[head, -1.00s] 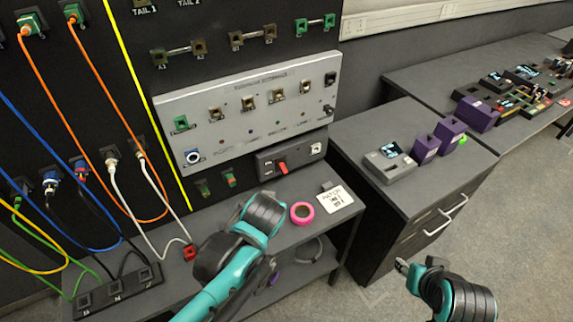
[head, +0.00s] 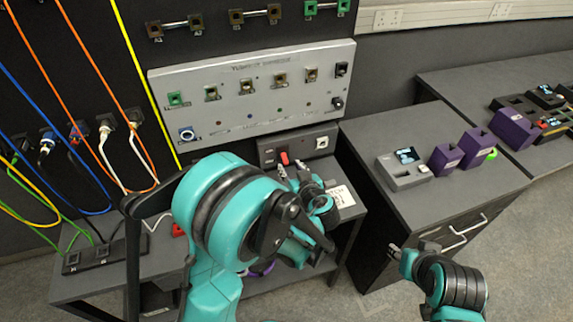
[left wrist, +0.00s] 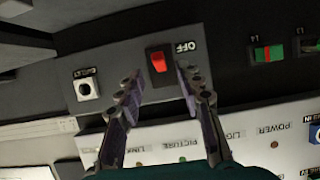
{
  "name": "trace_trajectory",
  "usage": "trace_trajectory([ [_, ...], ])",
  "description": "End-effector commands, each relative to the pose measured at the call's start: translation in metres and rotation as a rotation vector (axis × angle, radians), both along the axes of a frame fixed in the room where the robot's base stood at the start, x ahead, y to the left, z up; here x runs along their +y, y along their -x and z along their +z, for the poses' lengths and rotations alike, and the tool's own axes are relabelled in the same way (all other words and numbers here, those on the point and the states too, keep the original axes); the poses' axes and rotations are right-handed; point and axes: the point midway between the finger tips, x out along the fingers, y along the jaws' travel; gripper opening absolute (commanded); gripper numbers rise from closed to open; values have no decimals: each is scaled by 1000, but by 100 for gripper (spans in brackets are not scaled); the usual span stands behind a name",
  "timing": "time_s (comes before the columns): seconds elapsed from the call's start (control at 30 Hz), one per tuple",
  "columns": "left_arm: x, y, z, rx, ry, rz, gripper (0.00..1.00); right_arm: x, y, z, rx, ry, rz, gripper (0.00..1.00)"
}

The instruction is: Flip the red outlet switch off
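The red outlet switch (head: 284,158) sits on a dark grey outlet box (head: 268,150) at the foot of the light grey panel. In the left wrist view the red switch (left wrist: 158,62) shows upside down, beside an "OFF" label. My left gripper (head: 292,175) is just in front of the outlet box. In the left wrist view its two fingers (left wrist: 158,80) are apart, one on each side of the switch, with nothing between them. I cannot tell whether the fingertips touch the box. My right gripper (head: 399,253) hangs empty in front of the drawer cabinet; its finger gap is unclear.
The light grey panel (head: 222,108) with several sockets and knobs stands just above the outlet box. A socket (left wrist: 87,90) is beside the switch. Cables hang at the left. A white card (head: 340,196) lies on the bench. Free floor lies right of the cabinet.

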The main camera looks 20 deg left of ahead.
Motion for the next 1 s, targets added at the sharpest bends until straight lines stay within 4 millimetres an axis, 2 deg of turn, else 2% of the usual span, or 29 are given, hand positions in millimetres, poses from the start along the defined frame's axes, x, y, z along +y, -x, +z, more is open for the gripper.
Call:
trace_trajectory([
  [0.23,19,-28,-15,0,-1,2,36,0,0,-12,0,0,0,40],
  [0.6,23,-34,-17,2,-1,-2,36,0,0,-12,0,0,0,40],
  [0.63,23,-34,-17,2,-1,-2,31,0,0,-12,0,0,0,40],
  [0.73,23,-34,-17,2,-1,-2,5,0,0,-12,0,0,0,40],
  [0.77,23,-34,-17,2,-1,-2,0,0,0,-12,0,0,0,40],
  [1.0,23,-34,-19,-7,-7,-2,0,0,0,-17,0,0,0,40],
])
